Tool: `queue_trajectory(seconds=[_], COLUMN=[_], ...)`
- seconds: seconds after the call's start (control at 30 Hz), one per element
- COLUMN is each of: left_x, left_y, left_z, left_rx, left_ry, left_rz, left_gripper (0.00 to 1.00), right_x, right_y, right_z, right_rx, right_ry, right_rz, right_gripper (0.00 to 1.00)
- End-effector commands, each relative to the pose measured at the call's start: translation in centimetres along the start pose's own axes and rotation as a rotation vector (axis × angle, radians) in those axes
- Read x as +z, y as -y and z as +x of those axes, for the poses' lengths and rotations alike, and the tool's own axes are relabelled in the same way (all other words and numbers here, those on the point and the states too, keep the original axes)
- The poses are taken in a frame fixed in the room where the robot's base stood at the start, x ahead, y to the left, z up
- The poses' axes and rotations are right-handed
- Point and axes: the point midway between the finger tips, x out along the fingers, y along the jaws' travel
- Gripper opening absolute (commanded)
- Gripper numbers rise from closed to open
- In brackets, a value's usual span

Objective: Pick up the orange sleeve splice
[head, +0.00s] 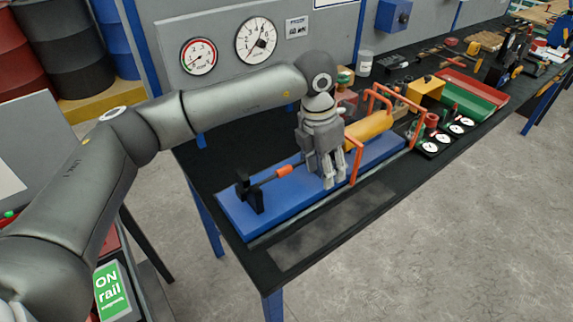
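A small orange sleeve (285,170) sits around a thin dark bar above the blue base plate (285,210) on the black workbench. The bar's left end is at a black stand (250,194). My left gripper (331,182) points down just right of the sleeve, with a visible gap between them. Its fingers hang over the blue plate and hide the bar's right part. I see nothing between the fingertips, but how far apart they are is unclear. My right gripper is out of view.
Orange bent-rod frames (354,162) and a yellow-orange cylinder (369,126) stand close to the gripper's right. Round dials (443,138), a green tray (472,101) and tools lie farther back. The bench's front strip (335,232) is clear.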

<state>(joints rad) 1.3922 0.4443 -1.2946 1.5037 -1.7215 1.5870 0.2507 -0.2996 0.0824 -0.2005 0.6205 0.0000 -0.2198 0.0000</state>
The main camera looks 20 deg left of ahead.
Motion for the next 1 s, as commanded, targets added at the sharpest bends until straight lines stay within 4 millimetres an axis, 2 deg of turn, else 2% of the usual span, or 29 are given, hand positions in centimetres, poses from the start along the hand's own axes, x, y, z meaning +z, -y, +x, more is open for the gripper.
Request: queue_trajectory(seconds=[0.03,0.1,0.2,0.27,0.6,0.73,1.0], left_x=[-0.7,-1.8,-2.8,-3.2,-4.2,-4.4,-5.2], left_y=[-2.4,-4.8,-6.9,-7.5,-9.0,-9.1,-9.6], left_z=[-1.3,-2.7,-4.1,-4.3,0.0,0.7,3.7], left_rx=[0.081,0.167,0.243,0.264,0.272,0.273,0.27], left_ry=[-0.042,-0.094,-0.143,-0.159,-0.166,-0.166,-0.168], left_rz=[-0.023,-0.051,-0.082,-0.092,-0.097,-0.096,-0.095], left_gripper=[0.45,0.45,0.45,0.45,0.45,0.45,0.45], right_x=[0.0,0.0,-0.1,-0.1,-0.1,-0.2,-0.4], right_y=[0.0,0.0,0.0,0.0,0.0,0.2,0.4], right_z=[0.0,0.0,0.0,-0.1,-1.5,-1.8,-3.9], right_rx=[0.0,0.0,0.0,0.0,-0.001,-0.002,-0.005], right_ry=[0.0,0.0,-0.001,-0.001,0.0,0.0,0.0], right_rz=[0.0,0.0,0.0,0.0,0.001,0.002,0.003], right_gripper=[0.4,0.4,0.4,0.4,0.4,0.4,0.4])
